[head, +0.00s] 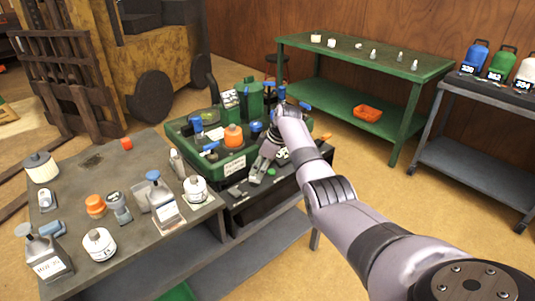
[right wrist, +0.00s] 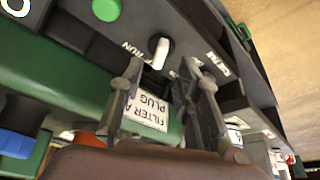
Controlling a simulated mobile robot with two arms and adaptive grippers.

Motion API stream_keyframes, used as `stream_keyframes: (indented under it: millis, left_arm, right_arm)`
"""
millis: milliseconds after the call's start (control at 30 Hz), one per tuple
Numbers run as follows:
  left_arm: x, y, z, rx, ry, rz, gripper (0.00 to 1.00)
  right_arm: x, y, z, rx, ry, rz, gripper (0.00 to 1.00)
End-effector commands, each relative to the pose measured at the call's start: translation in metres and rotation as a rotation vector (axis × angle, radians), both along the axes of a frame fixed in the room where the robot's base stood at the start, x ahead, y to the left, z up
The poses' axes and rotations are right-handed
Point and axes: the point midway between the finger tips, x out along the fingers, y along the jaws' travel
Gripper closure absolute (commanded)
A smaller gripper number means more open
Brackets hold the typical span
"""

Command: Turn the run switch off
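The run switch (right wrist: 159,52) is a white knob on a black round base on the dark front panel, in the right wrist view. The word RUN is printed beside it, on its left. My right gripper (right wrist: 163,68) is open, its two fingers apart with the knob showing between and just beyond the tips. I cannot tell whether either finger touches it. In the head view my right gripper (head: 257,176) is at the front panel below the green mower deck (head: 222,172) and hides the switch. My left gripper is not in view.
A green round button (right wrist: 106,9) sits near the switch. A label reading FILTER A PLUG (right wrist: 152,108) shows behind the fingers. A grey table (head: 85,181) with bottles, jars and caps stands at left.

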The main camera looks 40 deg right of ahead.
Motion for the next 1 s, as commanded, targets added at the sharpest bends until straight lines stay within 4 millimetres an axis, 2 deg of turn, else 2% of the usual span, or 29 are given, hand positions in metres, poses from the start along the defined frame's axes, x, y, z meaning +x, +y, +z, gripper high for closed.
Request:
stream_keyframes:
  millis: [33, 200, 400, 567, 1000]
  left_arm:
    - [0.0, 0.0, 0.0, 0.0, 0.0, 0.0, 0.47]
    - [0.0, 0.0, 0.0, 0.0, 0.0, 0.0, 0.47]
    - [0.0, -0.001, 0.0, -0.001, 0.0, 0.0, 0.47]
    - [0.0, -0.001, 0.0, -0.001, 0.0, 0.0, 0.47]
    - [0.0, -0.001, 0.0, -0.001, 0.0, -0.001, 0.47]
  right_arm:
    - [-0.002, -0.004, 0.012, -0.004, -0.007, -0.001, 0.69]
    - [-0.014, -0.012, 0.044, -0.004, -0.005, 0.0, 0.69]
    - [-0.022, -0.017, 0.068, -0.001, -0.003, -0.001, 0.69]
    - [-0.024, -0.018, 0.074, -0.001, -0.001, 0.001, 0.69]
    - [-0.024, -0.018, 0.074, 0.0, -0.002, 0.001, 0.69]
